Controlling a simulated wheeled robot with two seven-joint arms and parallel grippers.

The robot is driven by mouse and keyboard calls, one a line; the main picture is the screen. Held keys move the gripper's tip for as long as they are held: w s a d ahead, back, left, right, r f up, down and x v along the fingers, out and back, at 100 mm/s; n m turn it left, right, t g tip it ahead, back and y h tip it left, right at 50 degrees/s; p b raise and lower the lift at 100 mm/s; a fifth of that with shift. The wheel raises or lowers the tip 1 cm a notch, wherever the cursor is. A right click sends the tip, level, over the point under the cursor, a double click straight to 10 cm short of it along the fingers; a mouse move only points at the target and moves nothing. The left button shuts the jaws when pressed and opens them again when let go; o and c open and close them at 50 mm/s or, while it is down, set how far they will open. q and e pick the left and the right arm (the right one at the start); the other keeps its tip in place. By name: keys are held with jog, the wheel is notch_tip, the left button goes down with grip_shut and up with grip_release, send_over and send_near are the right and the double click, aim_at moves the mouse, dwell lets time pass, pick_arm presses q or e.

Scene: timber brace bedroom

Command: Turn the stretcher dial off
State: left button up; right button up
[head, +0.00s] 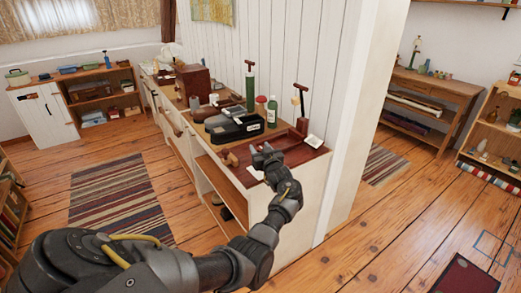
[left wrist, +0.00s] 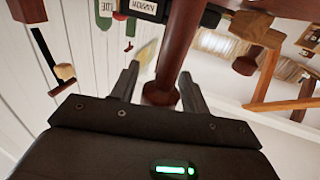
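My left gripper (head: 268,155) is over the near end of the cabinet top, at the edge of a reddish-brown tray (head: 300,155). In the left wrist view its two fingers (left wrist: 163,92) stand apart. A dark red-brown wooden bar with a flared round end (left wrist: 160,93) shows between them, with a gap at the left finger; I cannot tell whether it touches the right one. A wooden knob (head: 230,159) lies just left of the gripper. I cannot tell which part is the stretcher dial. A black device (head: 234,126) stands behind the gripper. My right gripper is not in view.
A green bottle (head: 272,111), a tall green-handled tool (head: 250,85) and a wooden T-handle (head: 300,103) stand close behind the gripper. The white plank wall (head: 330,60) rises beside the cabinet (head: 295,205). Floor with a striped rug (head: 118,200) is clear at left.

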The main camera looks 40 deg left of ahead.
pick_arm(q)
jog(key=shift+o, duration=0.4)
jog(key=shift+s+d, duration=0.15)
jog(key=shift+d, duration=0.15)
jog(key=v, duration=1)
jog(key=shift+s, duration=0.1)
